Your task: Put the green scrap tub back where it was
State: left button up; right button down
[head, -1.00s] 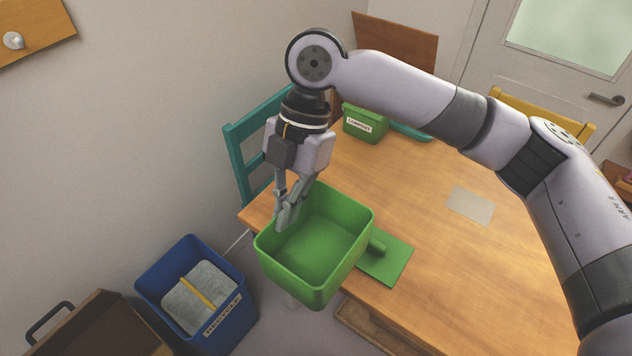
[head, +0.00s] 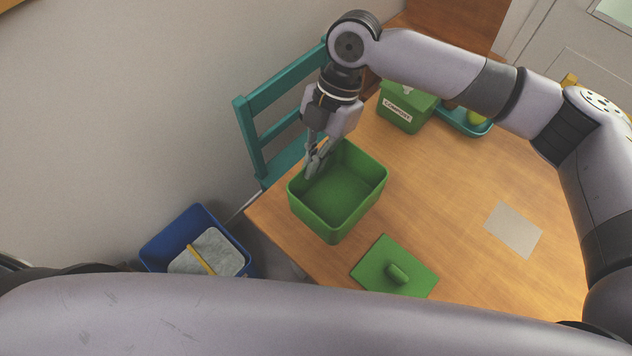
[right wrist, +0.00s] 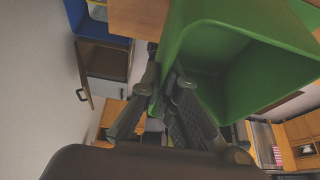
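The green scrap tub (head: 338,222) is open-topped and empty, seen over the table's near left corner in the head view. My right gripper (head: 314,170) reaches down to the tub's far left wall, and its fingers are closed on that rim. In the right wrist view, the tub (right wrist: 250,85) fills the upper right beside the gripper (right wrist: 168,88). I cannot tell whether the tub's base touches the table. A green lid with a handle (head: 395,268) lies flat on the table, apart from the tub. My left gripper is out of view.
A green compost box (head: 404,110) and a teal tray (head: 470,122) stand at the table's far side. A grey card (head: 513,230) lies at right. A teal chair (head: 290,80) is behind the tub. A blue recycling bin (head: 172,238) stands on the floor. The table's middle is clear.

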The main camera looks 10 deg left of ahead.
aim_at(317, 179)
notch_tip(317, 179, down, 10)
jog(key=shift+w+f+p, duration=0.1)
jog(key=shift+f+p, duration=0.1)
jog(key=shift+p, duration=0.3)
jog(key=c, duration=1.8)
grip_release()
jog(key=b+v, duration=0.2)
jog(key=v, duration=1)
